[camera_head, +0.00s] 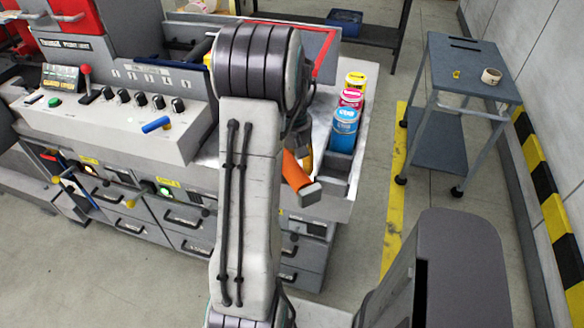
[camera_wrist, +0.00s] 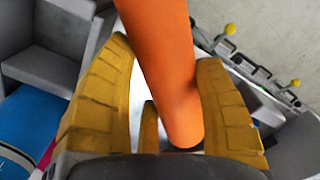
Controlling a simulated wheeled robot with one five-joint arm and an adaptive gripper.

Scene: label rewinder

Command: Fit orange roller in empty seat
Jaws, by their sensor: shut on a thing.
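The orange roller (camera_head: 296,172) shows just right of my raised arm in the head view, tilted, with a grey end piece at its lower right. In the wrist view the orange roller (camera_wrist: 166,65) runs between the two yellow fingers of my gripper (camera_wrist: 166,62), which is shut on it. The roller is held off the machine's right end, near its front edge. In the head view my gripper is mostly hidden behind my arm. I cannot make out the empty seat; my arm covers the middle of the machine.
Cyan (camera_head: 344,130), magenta (camera_head: 351,98) and yellow (camera_head: 356,81) bottles stand in a grey tray at the machine's right end. A control panel (camera_head: 110,117) with knobs and a blue-handled lever (camera_head: 156,124) is at left. A grey cart (camera_head: 470,66) stands at right, with free floor between.

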